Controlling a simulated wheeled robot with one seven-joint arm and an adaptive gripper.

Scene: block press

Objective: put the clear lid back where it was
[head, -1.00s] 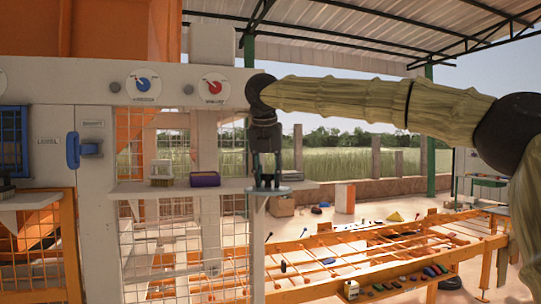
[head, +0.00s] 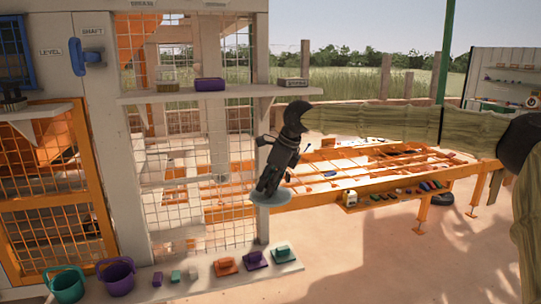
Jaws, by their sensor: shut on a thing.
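My gripper (head: 268,187) points down, tilted a little, at the right end of the press frame. It is shut on the clear lid (head: 272,197), a thin, pale blue see-through disc just under the fingertips. The lid is in the air, below the upper shelf (head: 215,94) and above the right part of the low ledge (head: 203,285). How the fingers grip the lid is too small to tell.
The low ledge holds a teal bucket (head: 66,284), a purple bucket (head: 116,276), small cubes, and orange (head: 225,266), purple (head: 255,260) and teal (head: 283,254) handled blocks. A wire mesh panel (head: 190,190) stands left of my gripper.

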